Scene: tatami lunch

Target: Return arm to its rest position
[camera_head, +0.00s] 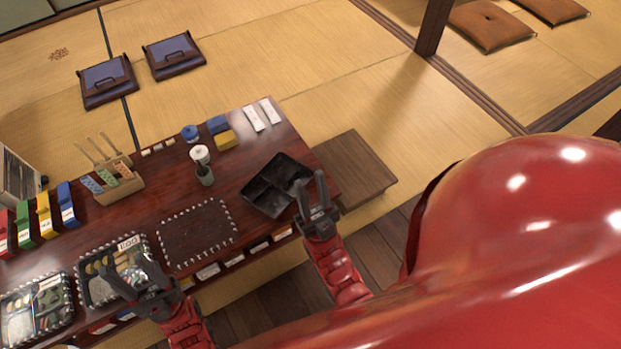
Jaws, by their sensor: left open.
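My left gripper (124,268) is red and dark grey and comes in from the lower left. Its fingers are spread over the front edge of a filled bento tray (82,285); whether it touches the tray I cannot tell. Nothing shows between its fingers. My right gripper (310,188) is at the right end of the dark wooden table (235,178), beside an empty black divided tray (262,196). Its two fingers point up and stand apart with nothing visible between them. My grippers hide parts of both trays.
Another filled bento tray (38,308) stands at the lower left. A dark patterned mat (198,234) lies bare between my grippers. A grinder-like container (202,165), a wooden caddy (118,184) and several coloured boxes (44,214) stand farther back. A low wooden platform (355,168) adjoins the table's right end.

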